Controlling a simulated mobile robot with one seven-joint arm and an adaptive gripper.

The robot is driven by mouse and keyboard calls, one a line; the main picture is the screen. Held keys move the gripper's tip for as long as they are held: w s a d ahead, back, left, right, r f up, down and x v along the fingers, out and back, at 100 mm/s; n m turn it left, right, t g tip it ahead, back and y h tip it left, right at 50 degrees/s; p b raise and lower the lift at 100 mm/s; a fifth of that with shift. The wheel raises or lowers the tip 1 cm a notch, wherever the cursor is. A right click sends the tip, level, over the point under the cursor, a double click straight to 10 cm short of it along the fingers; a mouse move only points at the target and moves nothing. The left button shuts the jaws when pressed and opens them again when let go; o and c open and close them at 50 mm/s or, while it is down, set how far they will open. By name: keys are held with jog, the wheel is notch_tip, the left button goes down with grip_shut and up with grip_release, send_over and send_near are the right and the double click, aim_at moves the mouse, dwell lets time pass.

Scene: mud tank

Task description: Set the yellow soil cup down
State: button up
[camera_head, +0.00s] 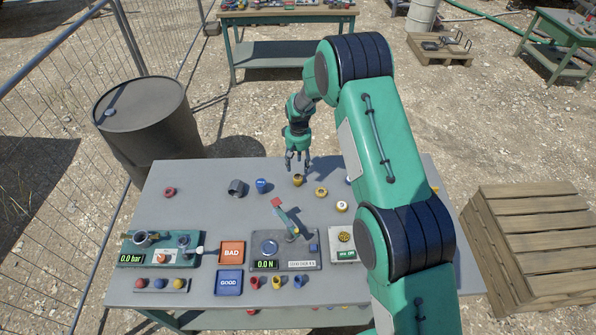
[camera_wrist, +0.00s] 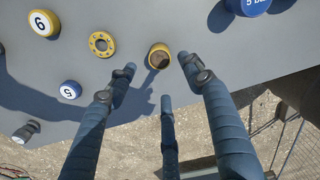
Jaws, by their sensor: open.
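The yellow soil cup (camera_head: 298,180) stands on the grey table near its far edge, with dark brown contents in its open top. In the wrist view the cup (camera_wrist: 151,60) shows just beyond the fingertips, between the left and right ones. My gripper (camera_head: 298,160) is above the far edge of the table, pointing down, close to the cup. In the wrist view my gripper's (camera_wrist: 158,76) three fingers are spread open with nothing between them. I cannot tell whether any finger touches the cup.
The table (camera_head: 205,201) also holds a yellow ring (camera_head: 321,191), a blue cap (camera_head: 262,185), a dark grey fitting (camera_head: 236,187) and a red ring (camera_head: 169,192). Test devices and BAD (camera_head: 232,253) and GOOD (camera_head: 229,282) trays fill the near side. A dark barrel (camera_head: 150,125) stands at left.

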jog(key=shift+r, duration=1.4)
jog(key=shift+r, duration=0.15)
jog(key=s+d+r+m+t, duration=0.1)
jog(key=s+d+r, duration=0.3)
jog(key=r, duration=0.7)
jog(key=s+d+r+t, duration=0.1)
jog(key=s+d+r, duration=0.2)
jog(key=s+r, duration=0.65)
jog(key=s+d+r+m+t, duration=0.1)
jog(key=s+d+r, duration=0.2)
jog(key=r, duration=1.1)
jog(key=s+d+r+m+t, duration=0.1)
jog(key=s+d+r, duration=0.1)
jog(key=s+r, duration=0.45)
jog(key=s+d+r, duration=0.3)
jog(key=s, duration=0.6)
jog(key=s+d+m+t, duration=0.1)
jog(key=s+d, duration=0.2)
jog(key=s, duration=1.5)
jog(key=shift+s+t, duration=0.2)
jog(key=shift+t, duration=0.1)
